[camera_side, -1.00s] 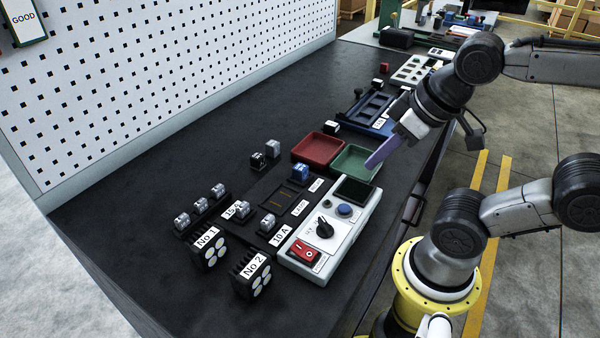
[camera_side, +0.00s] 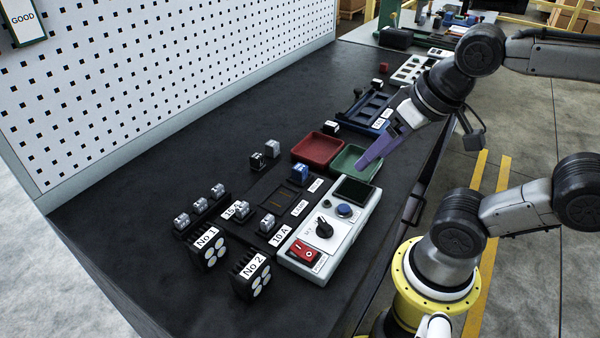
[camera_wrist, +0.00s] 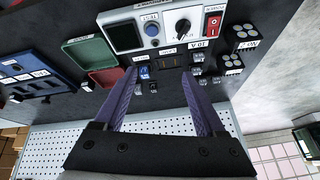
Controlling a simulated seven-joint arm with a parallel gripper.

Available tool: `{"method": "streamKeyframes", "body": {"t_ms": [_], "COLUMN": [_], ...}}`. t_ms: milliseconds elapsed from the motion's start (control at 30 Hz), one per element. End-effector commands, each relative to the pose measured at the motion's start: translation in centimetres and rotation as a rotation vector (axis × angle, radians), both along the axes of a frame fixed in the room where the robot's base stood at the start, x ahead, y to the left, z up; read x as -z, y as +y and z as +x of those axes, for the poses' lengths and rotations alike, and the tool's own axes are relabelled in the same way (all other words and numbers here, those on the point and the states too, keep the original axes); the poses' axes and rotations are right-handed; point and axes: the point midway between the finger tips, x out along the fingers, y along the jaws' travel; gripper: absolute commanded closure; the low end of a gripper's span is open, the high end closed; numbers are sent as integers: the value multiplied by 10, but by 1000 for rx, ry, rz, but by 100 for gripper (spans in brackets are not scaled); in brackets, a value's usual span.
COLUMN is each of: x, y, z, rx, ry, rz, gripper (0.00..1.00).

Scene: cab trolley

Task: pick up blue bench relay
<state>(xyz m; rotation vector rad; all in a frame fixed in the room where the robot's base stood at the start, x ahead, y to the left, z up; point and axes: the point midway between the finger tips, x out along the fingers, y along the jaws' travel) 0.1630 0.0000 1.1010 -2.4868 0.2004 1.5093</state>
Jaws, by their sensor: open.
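The blue bench relay (camera_side: 300,172) is a small blue block on the dark relay tray (camera_side: 262,192), at the tray's far right corner near the red bin. In the wrist view the blue relay (camera_wrist: 145,73) appears between my fingertips, closer to the left finger. My gripper (camera_side: 364,164) is open and empty, above the green bin, to the right of the relay in the side view and apart from it. Both purple fingers of my gripper (camera_wrist: 159,73) show in the wrist view.
The red bin (camera_side: 316,139) and green bin (camera_side: 336,159) lie beyond the relay. The white tester (camera_side: 346,229) stands beside the tray. Several grey relays and two lamps (camera_side: 208,250) stand nearer.

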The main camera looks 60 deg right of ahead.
Motion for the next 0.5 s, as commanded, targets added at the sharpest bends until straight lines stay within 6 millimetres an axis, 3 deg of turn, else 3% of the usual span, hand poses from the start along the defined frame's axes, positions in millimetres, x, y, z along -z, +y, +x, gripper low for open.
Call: {"method": "streamKeyframes", "body": {"t_ms": [167, 267, 400, 500], "x": [-35, -48, -51, -42], "y": [-4, -9, -23, -34], "z": [34, 65, 116, 150], "rx": [384, 630, 951, 1121], "ry": [56, 117, 208, 266], "rz": [177, 263, 340, 359], "gripper": [28, 28, 28, 28]}}
